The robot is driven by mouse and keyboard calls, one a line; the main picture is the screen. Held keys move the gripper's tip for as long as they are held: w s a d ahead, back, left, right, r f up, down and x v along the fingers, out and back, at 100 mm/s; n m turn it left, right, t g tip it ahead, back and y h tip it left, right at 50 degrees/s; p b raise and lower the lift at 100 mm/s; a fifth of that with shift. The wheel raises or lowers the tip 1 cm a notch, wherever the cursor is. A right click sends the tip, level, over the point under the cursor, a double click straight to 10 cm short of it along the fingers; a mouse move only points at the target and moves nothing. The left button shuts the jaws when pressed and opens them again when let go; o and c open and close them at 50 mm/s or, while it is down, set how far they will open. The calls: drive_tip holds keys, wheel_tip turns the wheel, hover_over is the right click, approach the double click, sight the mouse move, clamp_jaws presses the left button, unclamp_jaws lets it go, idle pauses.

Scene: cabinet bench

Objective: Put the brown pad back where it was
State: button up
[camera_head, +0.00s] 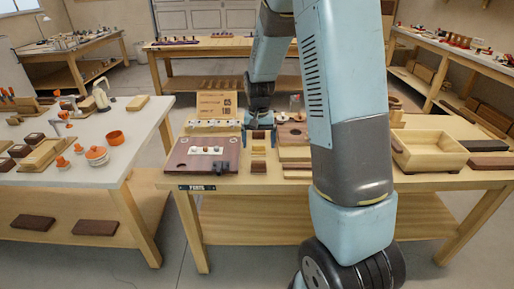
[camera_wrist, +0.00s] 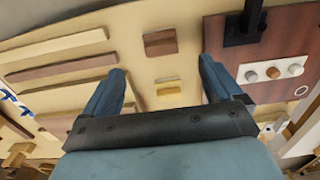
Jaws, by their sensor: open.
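A small brown pad (camera_head: 258,167) lies on the middle bench near its front edge. In the wrist view it is the brown square (camera_wrist: 160,42), lying flat beyond the space between my fingertips. A small pale yellow block (camera_head: 258,147) lies just behind it; it also shows in the wrist view (camera_wrist: 168,87). My gripper (camera_head: 258,134) is open and empty, above the bench behind the brown pad. In the wrist view its two blue fingers (camera_wrist: 160,78) stand wide apart, with nothing held. I cannot tell its exact height.
A dark wooden panel with knobs (camera_head: 202,156) lies left of the pad. Wooden strips (camera_head: 297,171) lie to its right. A wooden tray (camera_head: 428,166) stands farther right. Several dark pads lie on the left table and its shelf (camera_head: 95,227). Upright boards (camera_head: 216,102) stand behind.

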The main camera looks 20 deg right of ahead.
drive_tip(key=s+r+n+t, duration=0.1)
drive_tip(key=s+r, duration=0.4)
drive_tip(key=r, duration=0.3)
drive_tip(key=s+r+n+t, duration=0.1)
drive_tip(key=s+r+t, duration=0.1)
drive_tip(key=s+r, duration=0.45)
drive_tip(key=s+r+t, duration=0.1)
drive_tip(key=s+r, duration=0.4)
drive_tip(key=s, duration=0.3)
drive_tip(key=s+r+n+t, duration=0.1)
drive_tip(key=s+r, duration=0.4)
drive_tip(key=s, duration=0.3)
drive_tip(key=shift+a+n+t, duration=0.3)
drive_tip(key=shift+a, duration=0.05)
drive_tip(key=shift+s, duration=0.15)
